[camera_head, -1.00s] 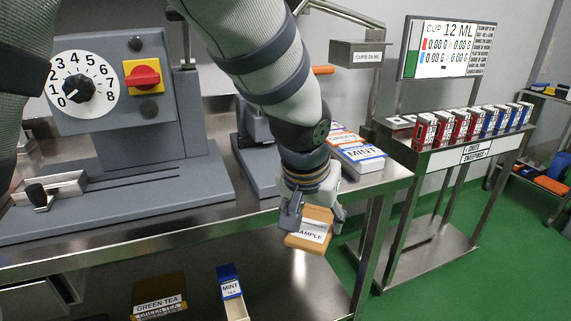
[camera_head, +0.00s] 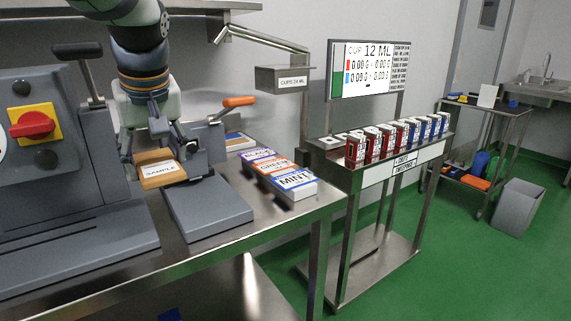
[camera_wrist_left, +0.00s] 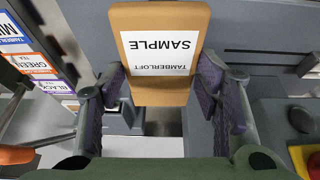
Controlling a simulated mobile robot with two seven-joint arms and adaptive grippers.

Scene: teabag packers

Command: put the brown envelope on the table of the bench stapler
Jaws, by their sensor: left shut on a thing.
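The brown envelope (camera_head: 160,179), with a white SAMPLE label, is held in my left gripper (camera_head: 157,158). In the left wrist view the envelope (camera_wrist_left: 160,92) sits between the two fingers, label towards the camera. The bench stapler (camera_head: 208,210) is the grey machine with an orange-handled lever (camera_head: 238,101) on the steel bench. The envelope is in front of the stapler's upright part and over the left side of its base. My gripper and the envelope hide part of the stapler's table, so I cannot tell whether they touch. My right gripper is out of view.
A grey machine with a red knob (camera_head: 32,125) stands close on the left. Tea boxes labelled BLACK, GREEN and MINT (camera_head: 296,182) lie right of the stapler. A stand with red and blue dispensers (camera_head: 385,142) is further right.

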